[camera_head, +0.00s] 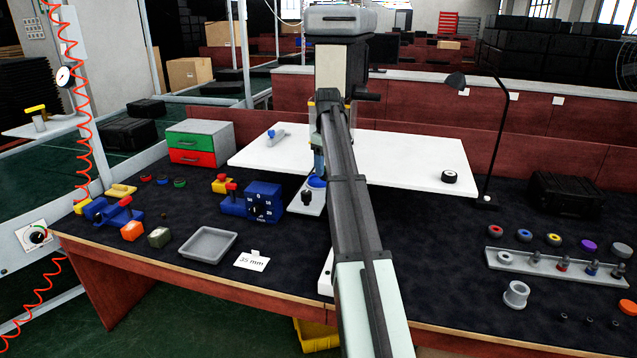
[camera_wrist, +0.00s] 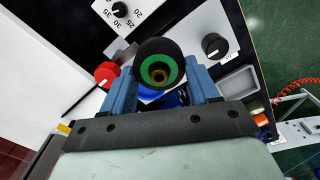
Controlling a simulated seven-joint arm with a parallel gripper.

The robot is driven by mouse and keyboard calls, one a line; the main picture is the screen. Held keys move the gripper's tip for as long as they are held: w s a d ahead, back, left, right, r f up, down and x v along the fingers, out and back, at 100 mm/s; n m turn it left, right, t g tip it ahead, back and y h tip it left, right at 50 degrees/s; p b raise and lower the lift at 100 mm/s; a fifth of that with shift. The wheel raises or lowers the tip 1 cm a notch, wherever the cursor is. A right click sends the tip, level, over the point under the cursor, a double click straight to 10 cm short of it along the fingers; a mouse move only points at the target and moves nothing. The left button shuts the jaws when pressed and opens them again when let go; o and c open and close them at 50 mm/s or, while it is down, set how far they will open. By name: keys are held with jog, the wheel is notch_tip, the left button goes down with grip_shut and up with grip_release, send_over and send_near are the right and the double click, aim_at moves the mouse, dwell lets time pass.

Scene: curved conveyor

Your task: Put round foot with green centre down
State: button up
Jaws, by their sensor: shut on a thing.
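The round foot with green centre (camera_wrist: 158,66) is a black ring with a green inner ring and a brassy middle. In the wrist view it sits between the two blue fingers of my gripper (camera_wrist: 163,78), which is shut on it. In the head view my gripper (camera_head: 318,165) is mostly hidden behind my arm, above a white plate (camera_head: 301,203), and the foot cannot be made out there. A blue round part (camera_head: 316,182) shows just below the fingers. Whether the foot touches anything beneath it cannot be told.
A black knob (camera_head: 306,198) stands on the white plate, beside a blue dial box (camera_head: 264,202). A grey tray (camera_head: 233,231) and a "35 mm" card (camera_head: 251,262) lie in front. A white table (camera_head: 400,158) is behind; a rack (camera_head: 555,268) stands at right.

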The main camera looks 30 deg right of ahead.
jog(key=w+d+r+n, duration=0.1)
jog(key=w+r+n, duration=0.25)
jog(key=w, duration=0.45)
send_near(317, 181)
jog(key=shift+f, duration=2.6)
jog(key=shift+f, duration=0.1)
jog(key=o, duration=1.1)
jog(key=shift+c, duration=0.2)
notch_tip(317, 181, up, 12)
